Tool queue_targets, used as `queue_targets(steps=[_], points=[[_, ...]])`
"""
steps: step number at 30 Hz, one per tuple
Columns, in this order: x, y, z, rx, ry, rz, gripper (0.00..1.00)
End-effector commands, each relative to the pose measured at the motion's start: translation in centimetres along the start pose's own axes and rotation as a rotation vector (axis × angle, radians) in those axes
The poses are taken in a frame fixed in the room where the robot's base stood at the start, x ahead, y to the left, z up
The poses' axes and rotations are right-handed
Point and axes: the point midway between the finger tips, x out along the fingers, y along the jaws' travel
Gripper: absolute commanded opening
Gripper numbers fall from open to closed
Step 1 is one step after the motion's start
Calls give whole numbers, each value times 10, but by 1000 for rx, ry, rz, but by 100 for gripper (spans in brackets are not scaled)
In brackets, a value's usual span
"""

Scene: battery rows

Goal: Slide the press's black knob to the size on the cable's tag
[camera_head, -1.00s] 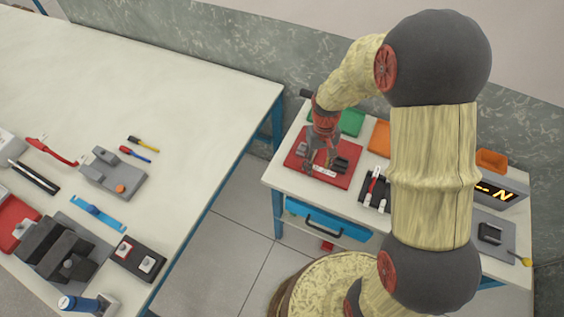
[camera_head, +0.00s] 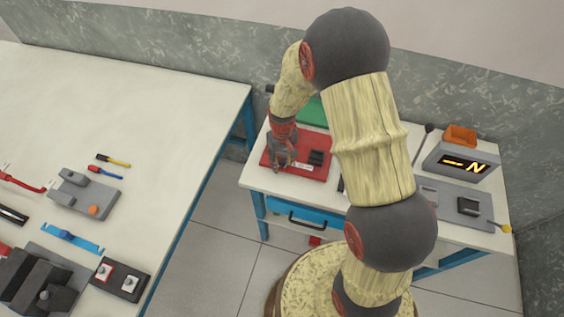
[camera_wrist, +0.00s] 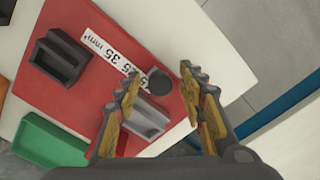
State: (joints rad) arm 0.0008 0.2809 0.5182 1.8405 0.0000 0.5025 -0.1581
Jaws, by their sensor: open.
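The red press base (camera_head: 314,174) lies on the small table at the right; it fills much of the wrist view (camera_wrist: 100,20). The black knob (camera_wrist: 159,80) stands at the end of a white size strip (camera_wrist: 98,50), between my open fingertips and apart from them as far as I can tell. The strip reads 35 mm² and, partly hidden, what looks like 25. My gripper (camera_wrist: 161,78) is open and empty over the base; in the head view it is low over the base's left part (camera_head: 282,160). A red cable (camera_head: 24,184) lies on the left table; its tag is unreadable.
A dark block (camera_wrist: 60,57) and a grey block (camera_wrist: 147,117) stand on the base near my fingers. A green tray (camera_head: 311,112) lies behind it. A box with a lit display (camera_head: 462,165) stands at the right. The large left table (camera_head: 150,110) holds tools and has free room at the back.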

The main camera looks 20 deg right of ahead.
Motion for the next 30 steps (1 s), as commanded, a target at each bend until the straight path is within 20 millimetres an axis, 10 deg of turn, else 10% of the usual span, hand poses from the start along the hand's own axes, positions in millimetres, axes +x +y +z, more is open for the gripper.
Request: queue_targets(steps=[9,30], points=[[2,0,0,0,1,0,40],[2,0,0,0,1,0,0]])
